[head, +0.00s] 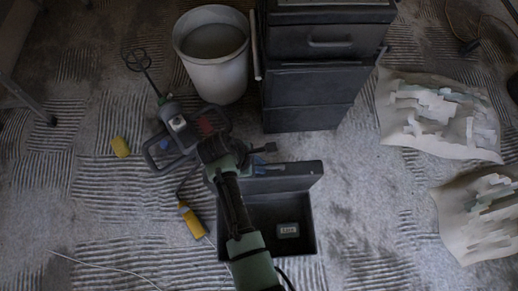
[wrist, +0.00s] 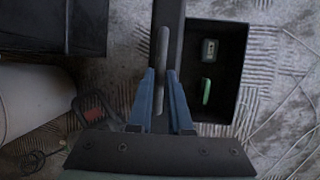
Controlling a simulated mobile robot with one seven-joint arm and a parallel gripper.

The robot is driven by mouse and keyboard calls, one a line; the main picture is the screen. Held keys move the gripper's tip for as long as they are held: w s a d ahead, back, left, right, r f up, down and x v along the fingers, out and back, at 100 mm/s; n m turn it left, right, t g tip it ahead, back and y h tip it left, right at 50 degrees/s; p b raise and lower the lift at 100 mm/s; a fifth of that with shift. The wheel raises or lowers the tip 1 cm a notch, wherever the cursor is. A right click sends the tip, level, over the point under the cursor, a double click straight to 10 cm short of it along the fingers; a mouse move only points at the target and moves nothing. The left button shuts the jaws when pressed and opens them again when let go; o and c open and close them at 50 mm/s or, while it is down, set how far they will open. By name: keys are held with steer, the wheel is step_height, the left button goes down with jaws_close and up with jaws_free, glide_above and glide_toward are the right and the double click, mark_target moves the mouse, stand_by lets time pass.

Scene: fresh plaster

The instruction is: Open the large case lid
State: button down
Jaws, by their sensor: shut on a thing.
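The large dark case (head: 309,232) stands on the floor in the middle of the head view, its inside exposed. Its lid (head: 292,180) stands raised, roughly upright, along the far side. My gripper (head: 260,165) is at the lid's far face, partly hidden by my arm in the head view. In the wrist view, the blue fingers of my gripper (wrist: 161,85) are closed around a grey bar handle (wrist: 162,50) on the lid (wrist: 178,14). The open case (wrist: 236,75) lies to the right there, with a small grey labelled item (wrist: 209,51) and a green item (wrist: 206,91) inside.
A dark drawer cabinet (head: 308,98) and a whitish bucket (head: 216,75) stand behind the case. Torn sacks (head: 440,115) lie right.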

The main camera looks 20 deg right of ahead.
steer(key=shift+s, duration=0.25)
steer(key=c, duration=0.8)
jaws_free()
steer(key=shift+c, duration=0.2)
steer(key=p+v, duration=0.5)
steer(key=v, duration=0.8)
steer(key=shift+w, duration=0.15)
